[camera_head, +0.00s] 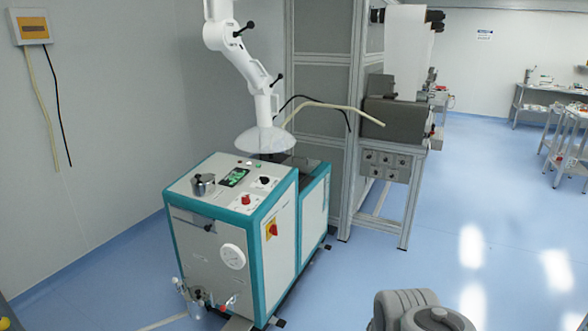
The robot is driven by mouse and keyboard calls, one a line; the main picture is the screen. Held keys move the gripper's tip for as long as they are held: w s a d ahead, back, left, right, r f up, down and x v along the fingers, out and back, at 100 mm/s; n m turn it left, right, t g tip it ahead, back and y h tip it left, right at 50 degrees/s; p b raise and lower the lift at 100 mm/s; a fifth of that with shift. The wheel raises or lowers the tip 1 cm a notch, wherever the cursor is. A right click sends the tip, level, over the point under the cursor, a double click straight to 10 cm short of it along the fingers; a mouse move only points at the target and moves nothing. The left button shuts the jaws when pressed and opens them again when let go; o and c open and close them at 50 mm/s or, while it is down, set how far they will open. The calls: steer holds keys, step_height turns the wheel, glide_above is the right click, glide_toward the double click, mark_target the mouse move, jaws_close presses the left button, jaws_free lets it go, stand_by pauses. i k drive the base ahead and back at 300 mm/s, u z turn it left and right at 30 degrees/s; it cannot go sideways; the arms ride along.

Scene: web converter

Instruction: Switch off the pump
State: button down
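A white and teal machine cabinet (205,240) stands left of centre; no readable label confirms it as the pump. Its top carries a small display (233,177), a black knob (264,181), a red knob (246,199) and a metal pot (203,185). A red and yellow rotary switch (271,230) is on its right side face. Its exact setting is too small to tell. A grey part of my arm shows at the bottom edge, right of centre, well apart from the cabinet. My gripper's fingers are not in view.
A white jointed extraction arm with a hood (262,140) hangs over the cabinet's back. A grey framed machine (395,125) stands behind it to the right. The blue floor (470,220) to the right is clear.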

mark_target(265, 180)
steer(key=z, duration=0.05)
steer(key=i, duration=1.2)
steer(key=u, duration=0.6)
steer(key=i, duration=0.65)
steer(key=u, duration=1.3)
steer(key=i, duration=0.55)
steer(key=u, duration=0.5)
